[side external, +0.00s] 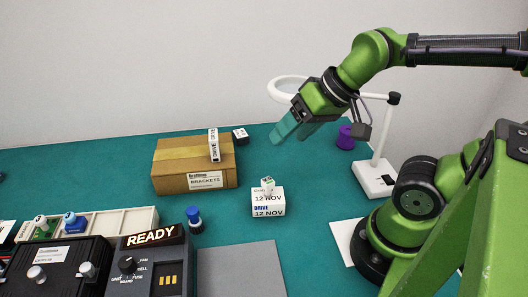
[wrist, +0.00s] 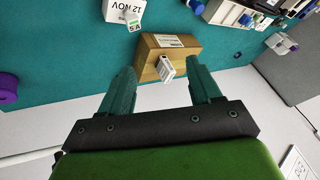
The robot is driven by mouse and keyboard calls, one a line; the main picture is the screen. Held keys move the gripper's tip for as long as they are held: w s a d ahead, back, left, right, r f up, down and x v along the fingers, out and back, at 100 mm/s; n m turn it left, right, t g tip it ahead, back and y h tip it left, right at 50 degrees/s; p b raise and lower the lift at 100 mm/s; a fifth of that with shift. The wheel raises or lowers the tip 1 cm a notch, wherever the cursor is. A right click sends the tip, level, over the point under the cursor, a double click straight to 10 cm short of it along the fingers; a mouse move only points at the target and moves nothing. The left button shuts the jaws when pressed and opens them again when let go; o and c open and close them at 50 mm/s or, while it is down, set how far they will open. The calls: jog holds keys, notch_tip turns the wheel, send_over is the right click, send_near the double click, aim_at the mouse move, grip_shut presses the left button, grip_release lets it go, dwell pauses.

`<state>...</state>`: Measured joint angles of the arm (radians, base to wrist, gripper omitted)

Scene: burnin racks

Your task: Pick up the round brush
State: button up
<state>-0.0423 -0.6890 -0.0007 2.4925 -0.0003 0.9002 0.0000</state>
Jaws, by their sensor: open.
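A small upright piece with a blue top and a dark lower part (side external: 194,218), which may be the round brush, stands on the green table beside the READY unit. A bit of blue, likely the same piece, shows at the top of the wrist view (wrist: 196,6). My gripper (side external: 289,130) is raised above the back of the table, well apart from that piece. In the wrist view my gripper (wrist: 162,68) has its two teal fingers spread, with nothing held between them.
A cardboard box (side external: 172,180) with a white labelled piece (side external: 213,145) on top stands mid-table. A white 12 NOV box (side external: 267,208) is right of it. A purple roll (side external: 345,138) and a ring lamp (side external: 375,180) stand at right. A black-and-grey READY unit (side external: 150,262) is front left.

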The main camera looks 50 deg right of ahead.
jog(key=w+a+f+n+g, duration=0.2)
jog(key=w+a+g, duration=0.2)
jog(key=w+a, duration=0.35)
jog(key=n+g+h, duration=0.1)
jog(key=g+h, duration=0.1)
send_over(192, 210)
notch_tip(192, 210, down, 3)
jog(key=f, duration=1.1)
jog(key=shift+w+a, duration=0.15)
jog(key=shift+a, duration=0.1)
jog(key=shift+d+f, duration=0.15)
jog(key=shift+f, duration=1.2)
jog(key=shift+d+f, duration=0.1)
jog(key=shift+f, duration=1.25)
jog(key=shift+c, duration=0.3)
jog(key=c, duration=1.1)
jog(key=shift+r, duration=0.15)
